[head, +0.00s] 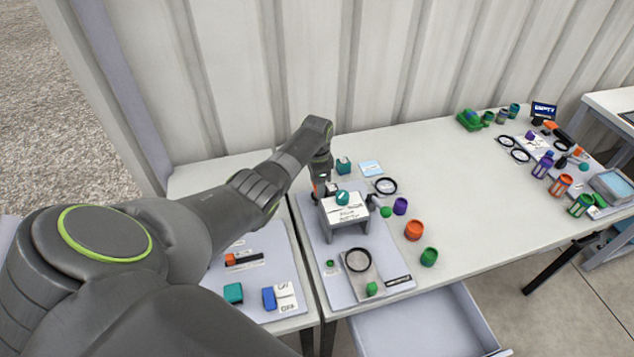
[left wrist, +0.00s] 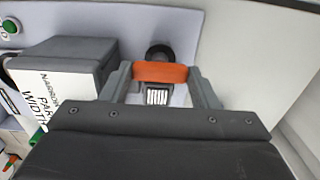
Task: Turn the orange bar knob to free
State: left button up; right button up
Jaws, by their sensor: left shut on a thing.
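The orange bar knob (left wrist: 160,73) lies crosswise in the left wrist view, in front of a round dark part on a pale grey panel. My left gripper (left wrist: 160,82) is shut on it, one finger at each end of the bar. A small white label with dark marks (left wrist: 157,97) shows just below the bar. In the head view my left gripper (head: 319,186) reaches down behind the left side of a grey stand, and the knob is mostly hidden there. My right gripper is in neither view.
The grey stand (head: 345,228) with a white sign and a teal knob on top is close beside my gripper. A black ring (head: 386,186), a purple cup (head: 401,206) and an orange cup (head: 414,230) are to its right. The corrugated wall (head: 420,60) rises behind the table.

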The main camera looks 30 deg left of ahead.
pick_arm(q)
jog(key=shift+w+r, duration=0.1)
jog(key=o, duration=1)
jog(key=shift+r, duration=0.35)
notch_tip(320, 180, up, 17)
jog(key=shift+f+b, duration=0.15)
jog(key=shift+b, duration=0.85)
jog(key=shift+d+f, duration=0.1)
jog(key=shift+f, duration=0.05)
